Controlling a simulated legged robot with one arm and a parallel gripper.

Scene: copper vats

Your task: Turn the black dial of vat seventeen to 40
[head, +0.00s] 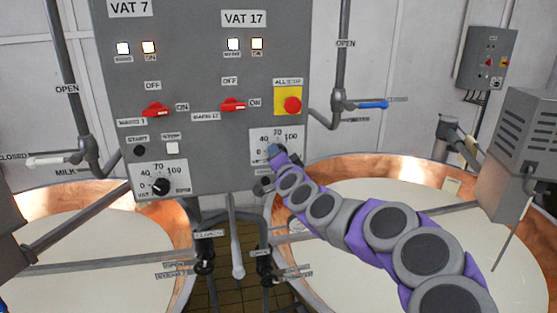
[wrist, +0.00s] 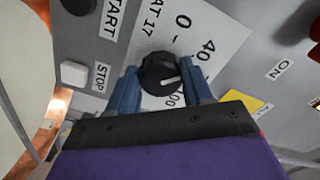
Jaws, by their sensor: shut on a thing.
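The black dial (wrist: 160,73) of vat seventeen sits on a white scale plate (wrist: 225,35) marked "AT 17" in the wrist view. My gripper (wrist: 163,85) is shut on the dial, one blue finger on each side. The 70 is hidden there.
The grey panel (head: 205,70) carries the red switches (head: 233,104), the all-stop button (head: 292,104) and vat seven's dial (head: 160,186). START and STOP buttons (wrist: 75,73) lie left of the dial in the wrist view. A copper vat (head: 345,172) stands below my arm; pipes run beneath the panel.

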